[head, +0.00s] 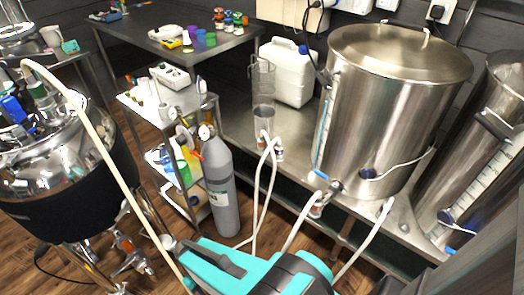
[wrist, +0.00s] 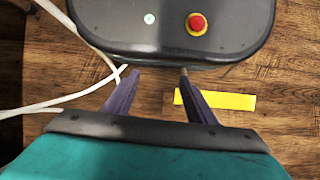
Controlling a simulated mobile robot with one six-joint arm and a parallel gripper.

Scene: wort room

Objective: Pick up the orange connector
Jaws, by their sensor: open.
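My gripper (wrist: 158,71) is open in the wrist view, with nothing between its two dark fingers. It points down over the wooden floor, beside my base. I cannot make out an orange connector for certain. In the head view, a small orange-red part (head: 124,243) shows among the fittings below the left vessel. A reddish fitting (head: 316,208) sits at the hose end under the large steel kettle (head: 395,100). Neither shows in the wrist view. My teal arm covers the bottom middle of the head view.
A grey gas cylinder (head: 220,190) stands beside a small shelf cart (head: 165,100). White hoses (head: 263,190) hang from the steel bench (head: 235,125). The back table (head: 160,38) holds several coloured items. A yellow strip (wrist: 215,99) lies on the floor right of my gripper.

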